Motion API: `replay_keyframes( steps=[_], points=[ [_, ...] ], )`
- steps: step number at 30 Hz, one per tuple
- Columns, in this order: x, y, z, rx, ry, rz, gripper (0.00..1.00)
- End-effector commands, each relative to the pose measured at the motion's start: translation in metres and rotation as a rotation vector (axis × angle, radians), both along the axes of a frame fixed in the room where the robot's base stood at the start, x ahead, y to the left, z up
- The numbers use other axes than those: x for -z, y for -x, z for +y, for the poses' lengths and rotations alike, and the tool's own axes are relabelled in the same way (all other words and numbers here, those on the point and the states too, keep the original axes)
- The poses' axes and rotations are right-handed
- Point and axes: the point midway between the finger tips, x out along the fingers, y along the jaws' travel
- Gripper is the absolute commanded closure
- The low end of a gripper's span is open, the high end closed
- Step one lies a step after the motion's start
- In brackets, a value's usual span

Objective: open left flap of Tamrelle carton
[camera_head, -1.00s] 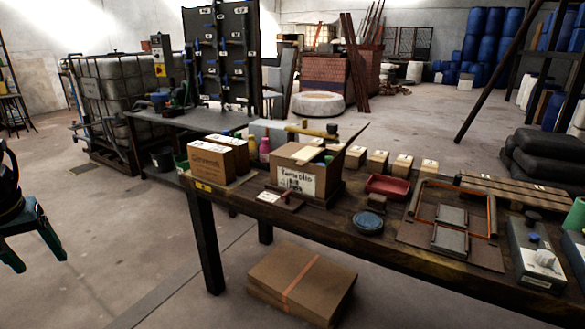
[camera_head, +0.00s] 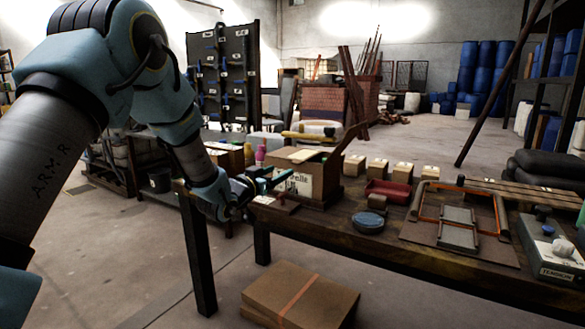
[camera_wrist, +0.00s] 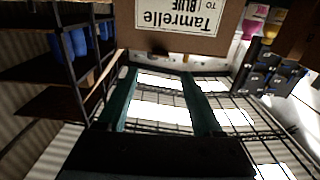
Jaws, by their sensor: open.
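The Tamrelle carton (camera_head: 329,178) is a brown box on the workbench. Its white label is partly covered by my gripper in the head view. Its top looks pale and flat, and a panel slants up at its right; how the left flap lies I cannot tell. In the wrist view the carton (camera_wrist: 125,28) fills the top, with its label (camera_wrist: 178,14) upside down reading "Tamrelle TO BLUE". My gripper (camera_head: 277,178) is open and empty in front of the carton's label side. Its two teal fingers (camera_wrist: 158,75) point towards the carton; contact is not visible.
Small labelled boxes (camera_head: 377,165) and a red tray (camera_head: 388,190) stand right of the carton. A blue round thing (camera_head: 369,222) lies in front. A pink bottle (camera_head: 260,155) stands behind left. Flat cardboard (camera_head: 300,298) lies on the floor below.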

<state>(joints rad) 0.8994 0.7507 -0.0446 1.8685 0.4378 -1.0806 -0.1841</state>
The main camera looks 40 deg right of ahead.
Motion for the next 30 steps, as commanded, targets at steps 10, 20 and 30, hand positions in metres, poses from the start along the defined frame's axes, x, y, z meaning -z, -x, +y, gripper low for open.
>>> replay_keyframes(
  steps=[10,20,30],
  points=[
    [0.0,-0.015,-0.062,0.0,-0.001,0.0,0.32],
    [0.0,-0.022,-0.083,-0.002,-0.003,0.002,0.32],
    [0.0,-0.022,-0.083,-0.002,-0.002,0.001,0.46]
  ],
)
